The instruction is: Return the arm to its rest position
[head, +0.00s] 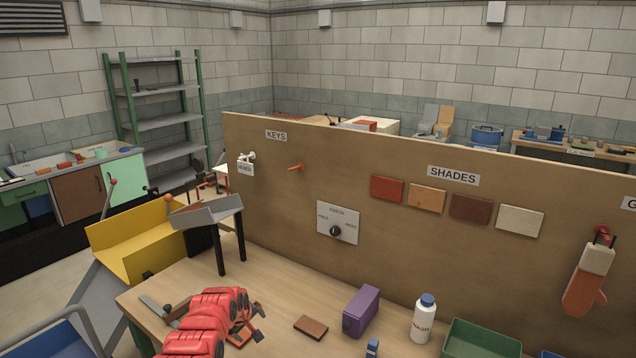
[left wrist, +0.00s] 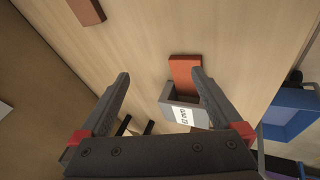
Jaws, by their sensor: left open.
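My left arm (head: 212,322), red, reaches over the wooden bench at the lower left of the head view. In the left wrist view my left gripper (left wrist: 160,76) is open, its two dark fingers apart with nothing held between them. Beyond the fingers, on the wooden surface, is a small grey holder (left wrist: 168,97) with a white label. An orange-red brick (left wrist: 184,70) lies at it, partly behind a finger. A brown brick (left wrist: 87,11) lies apart at the top left. My right gripper is in neither view.
A brown board (head: 270,200) with tiles stands along the bench's back. A purple box (head: 361,311), white bottle (head: 423,320), brown tile (head: 311,327) and green bin (head: 482,340) stand on the bench. A grey tray on black legs (head: 208,214) is behind my arm.

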